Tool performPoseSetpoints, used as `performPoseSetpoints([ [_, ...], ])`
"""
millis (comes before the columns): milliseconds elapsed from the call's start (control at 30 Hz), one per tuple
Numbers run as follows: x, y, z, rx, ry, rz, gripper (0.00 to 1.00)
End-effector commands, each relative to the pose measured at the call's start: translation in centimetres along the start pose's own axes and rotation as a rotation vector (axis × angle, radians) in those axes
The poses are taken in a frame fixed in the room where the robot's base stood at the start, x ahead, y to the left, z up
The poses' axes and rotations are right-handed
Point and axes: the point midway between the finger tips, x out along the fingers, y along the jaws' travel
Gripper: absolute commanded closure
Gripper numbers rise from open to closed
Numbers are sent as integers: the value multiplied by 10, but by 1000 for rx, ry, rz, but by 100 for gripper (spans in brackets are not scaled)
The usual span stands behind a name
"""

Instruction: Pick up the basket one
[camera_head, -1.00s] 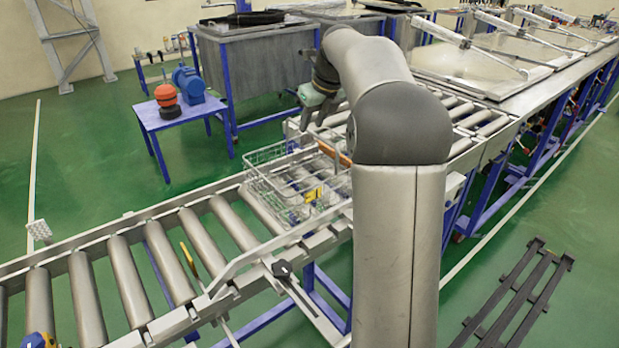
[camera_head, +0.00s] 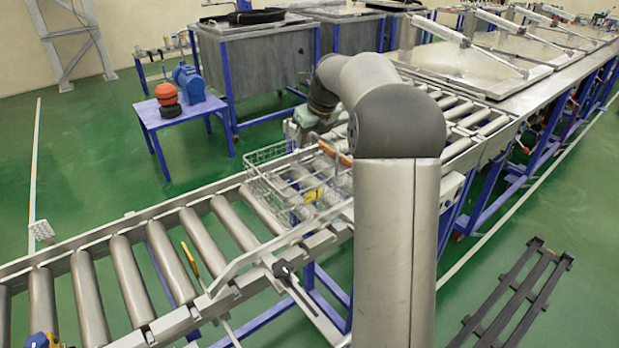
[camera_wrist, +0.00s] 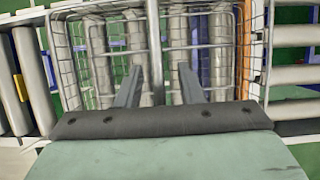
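The basket, a wire mesh one (camera_head: 268,180), sits on the roller conveyor with an orange-brown handle grip (camera_head: 335,152) at its far right side. In the wrist view the basket (camera_wrist: 75,62) fills the middle, and a bright metal bar (camera_wrist: 154,40) runs up and down across it. My gripper (camera_wrist: 158,72) has its two fingers apart, one on each side of that bar, with nothing seen clamped. In the head view my arm hides much of the gripper, which is at the basket's far end. I cannot tell whether the fingers touch the bar.
The roller conveyor (camera_head: 120,262) runs from lower left to upper right. A blue table (camera_head: 160,120) with an orange and black object and a blue motor stands at the left. Grey tanks (camera_head: 255,80) stand behind. A dark rack (camera_head: 515,300) lies on the floor at right.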

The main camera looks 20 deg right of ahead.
Motion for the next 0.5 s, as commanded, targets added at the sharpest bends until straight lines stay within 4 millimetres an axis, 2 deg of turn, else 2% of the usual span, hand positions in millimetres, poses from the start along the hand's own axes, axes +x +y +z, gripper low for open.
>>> performPoseSetpoints([
  [500, 4, 0, -2, 0, 1, 0, 66],
])
